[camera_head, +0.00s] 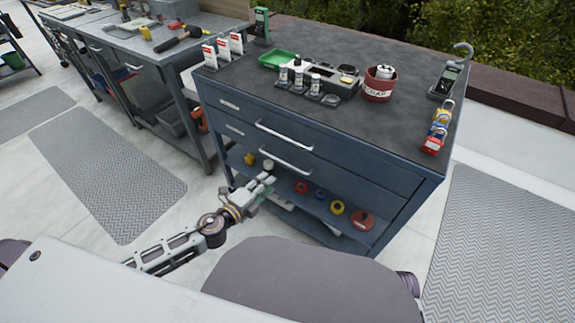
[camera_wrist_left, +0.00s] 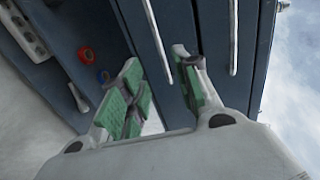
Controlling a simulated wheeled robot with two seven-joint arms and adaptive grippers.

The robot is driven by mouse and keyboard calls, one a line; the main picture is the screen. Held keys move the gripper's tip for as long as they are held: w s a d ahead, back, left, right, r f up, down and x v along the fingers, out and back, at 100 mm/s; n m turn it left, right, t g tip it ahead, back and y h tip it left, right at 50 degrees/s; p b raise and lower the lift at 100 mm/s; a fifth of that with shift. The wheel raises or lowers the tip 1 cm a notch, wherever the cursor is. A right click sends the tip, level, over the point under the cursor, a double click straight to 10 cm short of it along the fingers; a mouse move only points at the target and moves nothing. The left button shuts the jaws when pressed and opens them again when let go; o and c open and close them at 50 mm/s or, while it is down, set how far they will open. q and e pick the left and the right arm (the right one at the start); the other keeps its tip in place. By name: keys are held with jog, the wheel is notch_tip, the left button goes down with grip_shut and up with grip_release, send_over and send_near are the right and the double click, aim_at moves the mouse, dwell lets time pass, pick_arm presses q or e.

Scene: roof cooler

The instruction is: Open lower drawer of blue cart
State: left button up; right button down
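The blue cart (camera_head: 330,150) has two drawers above an open shelf. Its lower drawer (camera_head: 340,185) appears closed, with a silver bar handle (camera_head: 285,160). In the left wrist view this lower handle (camera_wrist_left: 157,35) runs between the lines of my two fingers; I cannot tell the exact depth gap. My left gripper (camera_head: 267,184) is in front of the cart, below the lower handle in the head view. In the left wrist view the gripper (camera_wrist_left: 157,62) is open, its green-padded fingers apart with nothing held. My right gripper is not in view.
The upper drawer handle (camera_head: 284,134) lies just above; the upper drawer appears closed. Tape rolls, including a red one (camera_head: 362,220), sit on the open shelf. The cart top holds a green tray (camera_head: 278,59), a red can (camera_head: 378,88) and padlocks (camera_head: 437,132). A workbench (camera_head: 150,48) stands left.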

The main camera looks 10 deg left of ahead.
aim_at(288, 165)
pick_arm(q)
jog(key=shift+w, duration=0.2)
jog(key=shift+x, duration=6.7)
grip_shut()
